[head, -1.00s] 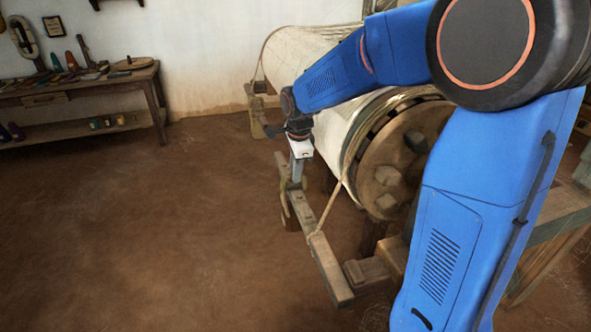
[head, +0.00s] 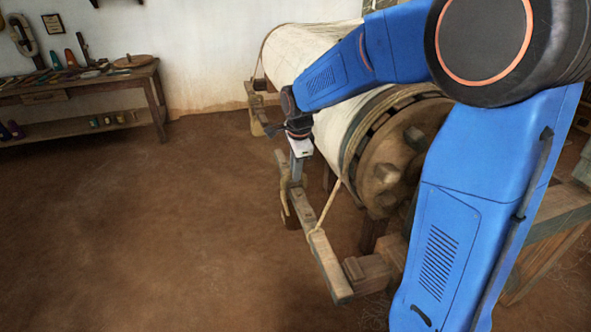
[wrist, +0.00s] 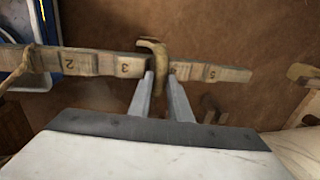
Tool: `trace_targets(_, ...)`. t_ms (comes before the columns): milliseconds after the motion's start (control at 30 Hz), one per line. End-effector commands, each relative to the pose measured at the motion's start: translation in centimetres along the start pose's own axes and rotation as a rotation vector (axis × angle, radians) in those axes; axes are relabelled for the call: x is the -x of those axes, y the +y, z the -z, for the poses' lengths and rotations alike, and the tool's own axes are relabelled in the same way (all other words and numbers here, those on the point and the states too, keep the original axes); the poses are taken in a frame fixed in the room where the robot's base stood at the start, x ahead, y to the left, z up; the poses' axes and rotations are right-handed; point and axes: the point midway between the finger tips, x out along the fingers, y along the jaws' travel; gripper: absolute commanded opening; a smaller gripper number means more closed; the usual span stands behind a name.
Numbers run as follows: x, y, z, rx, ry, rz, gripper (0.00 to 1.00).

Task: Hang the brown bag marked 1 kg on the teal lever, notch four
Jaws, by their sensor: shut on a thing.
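The lever (head: 328,265) is a long notched wooden bar in front of the cloth beam; its teal colour is hardly visible. In the wrist view the lever (wrist: 92,63) shows the numbers 2, 3 and 5. A tan-brown loop (wrist: 154,47), apparently the bag's handle, crosses the bar between 3 and 5, where notch four's number is hidden. My gripper (wrist: 160,82) is shut on the loop, its fingers at the bar's near edge. In the head view my gripper (head: 297,178) is above the lever's far part. The bag's body and 1 kg mark cannot be made out.
A cord (head: 326,208) runs from the lever up to the large cloth roll (head: 330,130). A wooden loom frame (head: 372,272) stands right of the lever. A workbench (head: 80,80) with tools is at the back left. The earthen floor on the left is clear.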

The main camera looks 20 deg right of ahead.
Motion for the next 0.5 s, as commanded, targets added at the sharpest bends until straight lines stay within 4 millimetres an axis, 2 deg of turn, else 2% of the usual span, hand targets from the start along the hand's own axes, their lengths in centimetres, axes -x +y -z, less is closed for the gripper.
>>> trace_targets(100,-0.12,0.05,0.0,0.0,0.0,-0.002,0.0)
trace_targets(133,-0.13,0.05,0.0,0.0,0.0,-0.002,0.25)
trace_targets(200,-0.14,0.06,0.0,0.0,0.0,-0.002,0.39)
trace_targets(500,-0.11,0.11,0.01,0.0,0.0,-0.004,0.39)
